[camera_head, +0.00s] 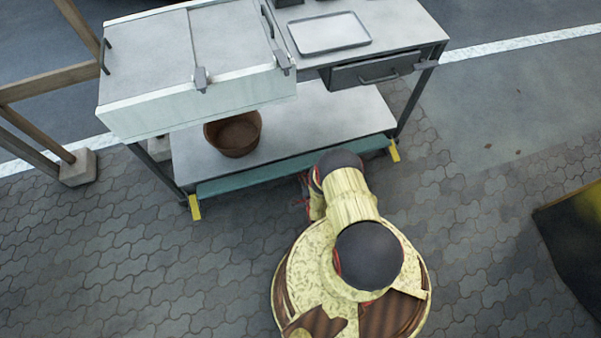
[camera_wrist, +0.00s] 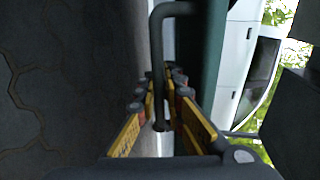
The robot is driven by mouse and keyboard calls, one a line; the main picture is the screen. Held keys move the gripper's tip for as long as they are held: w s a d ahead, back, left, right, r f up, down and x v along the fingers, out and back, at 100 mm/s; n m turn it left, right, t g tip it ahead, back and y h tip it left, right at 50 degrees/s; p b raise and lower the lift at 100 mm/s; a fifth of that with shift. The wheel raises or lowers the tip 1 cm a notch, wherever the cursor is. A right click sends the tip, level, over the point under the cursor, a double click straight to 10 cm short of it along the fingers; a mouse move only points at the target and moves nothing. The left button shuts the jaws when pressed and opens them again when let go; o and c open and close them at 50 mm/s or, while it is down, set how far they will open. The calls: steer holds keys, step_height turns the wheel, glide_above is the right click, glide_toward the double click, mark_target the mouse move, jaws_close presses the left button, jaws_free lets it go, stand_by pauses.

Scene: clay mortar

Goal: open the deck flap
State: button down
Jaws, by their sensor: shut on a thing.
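The teal deck flap (camera_head: 260,172) runs along the front edge of the table's lower shelf (camera_head: 325,115), with a yellow piece at each end. It also shows as a teal strip in the wrist view (camera_wrist: 208,60). In the wrist view a dark bent bar handle (camera_wrist: 156,50) lies between the fingers of my gripper (camera_wrist: 163,82), which is shut on it. In the head view my arm covers most of the gripper, low in front of the flap; the handle is hidden there.
A brown pot (camera_head: 233,135) stands on the lower shelf. Above are a white two-lidded box (camera_head: 200,95), a tray (camera_head: 330,33) and a grey drawer (camera_head: 372,71). A wooden frame (camera_head: 45,85) stands at left, a dark object (camera_head: 570,235) at right. Paving in front is clear.

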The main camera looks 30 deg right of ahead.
steer(key=shift+s+a+f, duration=0.2)
steer(key=shift+s+f, duration=0.25)
steer(key=shift+f, duration=0.2)
steer(key=c, duration=2.3)
jaws_free()
steer(key=o, duration=0.3)
steer(key=shift+w+d+r, duration=0.15)
steer(key=shift+w+r, duration=0.1)
steer(key=shift+w, duration=0.05)
steer(key=shift+r, duration=0.1)
steer(key=shift+v, duration=3.8)
